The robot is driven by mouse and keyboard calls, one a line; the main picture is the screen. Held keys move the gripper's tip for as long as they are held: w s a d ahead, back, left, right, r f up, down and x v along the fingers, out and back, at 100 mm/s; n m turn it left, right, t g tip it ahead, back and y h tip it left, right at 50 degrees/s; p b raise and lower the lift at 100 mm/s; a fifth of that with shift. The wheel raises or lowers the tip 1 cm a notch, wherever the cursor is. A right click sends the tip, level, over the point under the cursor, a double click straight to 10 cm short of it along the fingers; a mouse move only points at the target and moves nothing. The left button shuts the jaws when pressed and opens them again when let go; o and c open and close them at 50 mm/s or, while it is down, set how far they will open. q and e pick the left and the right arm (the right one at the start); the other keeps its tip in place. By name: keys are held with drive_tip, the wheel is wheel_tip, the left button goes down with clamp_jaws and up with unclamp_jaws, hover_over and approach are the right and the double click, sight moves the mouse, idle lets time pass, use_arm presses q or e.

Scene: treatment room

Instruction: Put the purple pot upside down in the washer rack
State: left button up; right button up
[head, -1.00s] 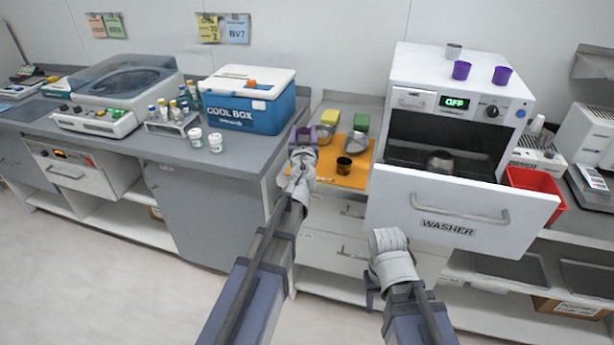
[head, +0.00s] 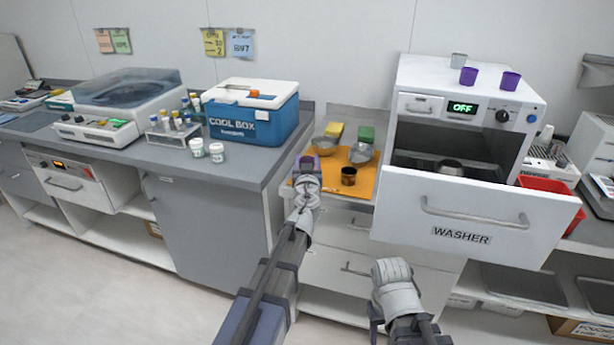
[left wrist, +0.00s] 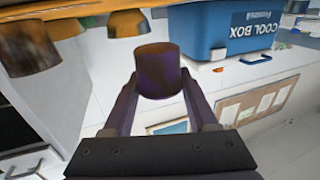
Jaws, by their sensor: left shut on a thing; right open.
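The dark purple pot (left wrist: 158,68) is between the fingers of my left gripper (left wrist: 158,90) in the left wrist view. In the head view that pot (head: 309,162) shows at the tip of my left gripper (head: 306,182), in front of the orange mat's left side. My left gripper is shut on it. The washer (head: 462,236) stands to the right with its front pulled open. A dark metal pot (head: 449,167) shows inside; the rack itself is mostly hidden by the front panel. My right gripper (head: 376,322) is open, low in front of the washer.
Two purple cups (head: 468,76) (head: 510,81) and a grey cup (head: 458,60) stand on the washer. The orange mat (head: 368,183) holds metal bowls (head: 361,153) and a dark gold pot (head: 348,176). The cool box (head: 250,128) stands left; a red bin (head: 550,186) stands right.

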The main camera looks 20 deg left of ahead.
use_arm(q)
drive_tip(key=shift+f+b, duration=1.75)
drive_tip(key=shift+f, duration=0.1)
drive_tip(key=shift+f, duration=0.15)
drive_tip(key=o, duration=1.3)
drive_tip(key=shift+s+r, duration=0.1)
drive_tip(key=shift+r, duration=0.15)
drive_tip(key=v, duration=1.1)
drive_tip(key=shift+s+d, duration=0.1)
drive_tip(key=shift+s, duration=0.3)
